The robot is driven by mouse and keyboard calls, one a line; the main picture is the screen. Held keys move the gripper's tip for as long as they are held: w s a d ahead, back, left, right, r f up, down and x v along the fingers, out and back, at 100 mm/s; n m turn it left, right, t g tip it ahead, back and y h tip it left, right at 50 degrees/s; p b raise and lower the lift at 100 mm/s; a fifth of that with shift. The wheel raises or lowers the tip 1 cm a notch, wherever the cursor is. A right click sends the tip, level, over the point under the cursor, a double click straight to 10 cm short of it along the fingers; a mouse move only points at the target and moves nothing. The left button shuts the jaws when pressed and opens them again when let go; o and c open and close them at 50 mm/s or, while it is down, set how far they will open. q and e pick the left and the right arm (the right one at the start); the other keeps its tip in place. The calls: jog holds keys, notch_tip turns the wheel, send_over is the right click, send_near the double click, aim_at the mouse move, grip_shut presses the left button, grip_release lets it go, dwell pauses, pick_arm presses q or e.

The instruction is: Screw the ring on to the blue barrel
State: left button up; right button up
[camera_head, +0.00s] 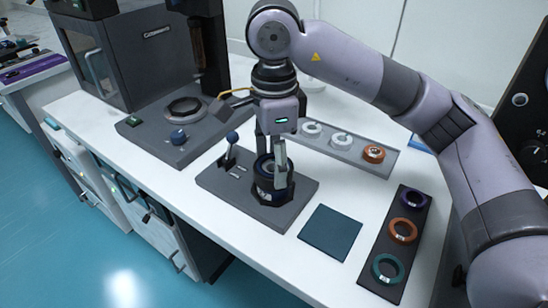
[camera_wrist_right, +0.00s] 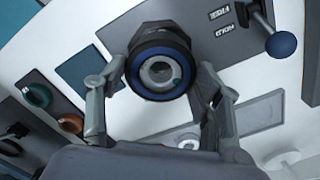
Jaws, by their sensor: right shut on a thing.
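The dark barrel with blue bands (camera_head: 266,190) stands upright in the clamp fixture (camera_head: 215,182) on the white table. A dark ring (camera_head: 264,167) sits at its top between the fingers of my right gripper (camera_head: 271,156), which comes down from above and is shut on it. In the right wrist view, the blue-banded barrel (camera_wrist_right: 160,96) faces the camera, with a pale round opening in its middle. The right gripper's fingers (camera_wrist_right: 160,75) lie on both sides of it. I cannot tell whether the ring's thread is engaged. My left gripper is not in view.
A dark rack (camera_head: 395,247) at right holds purple, orange and teal rings. A teal mat (camera_head: 330,232) lies clear between. A blue-knobbed lever (camera_head: 232,137) stands left of the barrel.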

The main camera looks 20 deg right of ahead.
jog(key=c, duration=0.5)
jog(key=m, duration=0.5)
jog(key=o, duration=1.5)
jog(key=shift+r, duration=4.05)
jog(key=shift+r, duration=0.1)
